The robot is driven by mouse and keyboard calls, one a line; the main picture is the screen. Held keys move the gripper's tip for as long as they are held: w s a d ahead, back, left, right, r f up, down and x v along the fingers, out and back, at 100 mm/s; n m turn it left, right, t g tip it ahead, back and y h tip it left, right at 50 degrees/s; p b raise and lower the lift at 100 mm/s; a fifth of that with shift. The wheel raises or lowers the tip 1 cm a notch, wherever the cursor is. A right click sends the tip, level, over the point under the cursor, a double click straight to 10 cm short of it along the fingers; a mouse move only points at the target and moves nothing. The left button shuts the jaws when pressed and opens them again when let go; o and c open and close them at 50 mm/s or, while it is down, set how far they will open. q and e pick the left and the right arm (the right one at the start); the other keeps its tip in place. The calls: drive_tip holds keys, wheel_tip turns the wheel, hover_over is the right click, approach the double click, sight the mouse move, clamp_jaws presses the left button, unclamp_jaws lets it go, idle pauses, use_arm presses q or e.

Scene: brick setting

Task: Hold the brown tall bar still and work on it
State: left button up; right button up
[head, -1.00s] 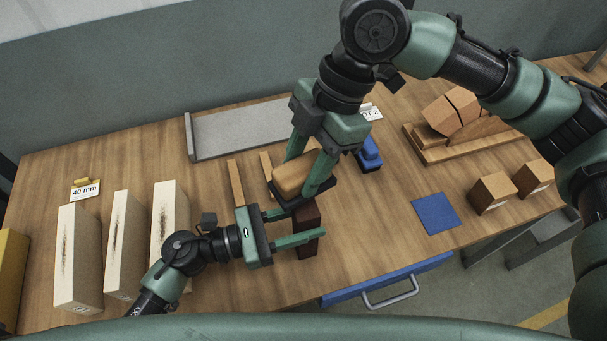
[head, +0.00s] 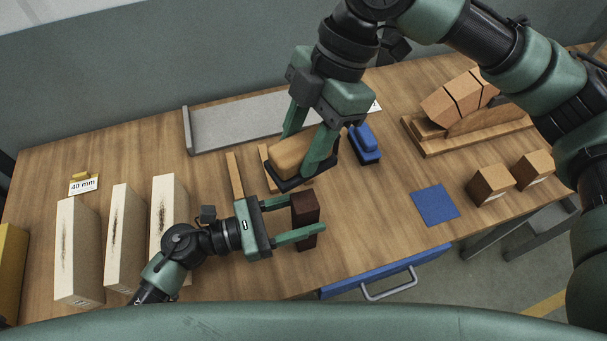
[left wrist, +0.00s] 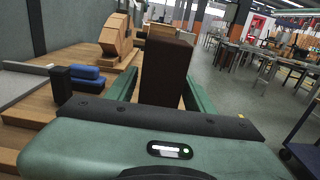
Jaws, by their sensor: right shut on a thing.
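The brown tall bar (head: 305,208) stands upright near the table's front edge. My left gripper (head: 307,218) is around it low down, one finger on each side. The fingers look wide apart, with a small gap beside the bar. The left wrist view also shows the dark bar (left wrist: 167,72) between the fingers. My right gripper (head: 302,152) is shut on a tan wooden block with a dark underside (head: 285,158), like a brush or sanding block. It holds this above the table, behind the bar and apart from it.
Several pale blocks (head: 77,250) stand at left near a "40 mm" card (head: 83,185). A grey tray (head: 235,128) lies behind. Thin wood strips (head: 235,175), a blue-and-black object (head: 365,145), a blue square (head: 435,205) and wooden cubes (head: 490,184) lie about. A blue drawer (head: 385,275) is in front.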

use_arm(q)
drive_tip(key=shift+o, duration=0.4)
drive_tip(key=v, duration=1.2)
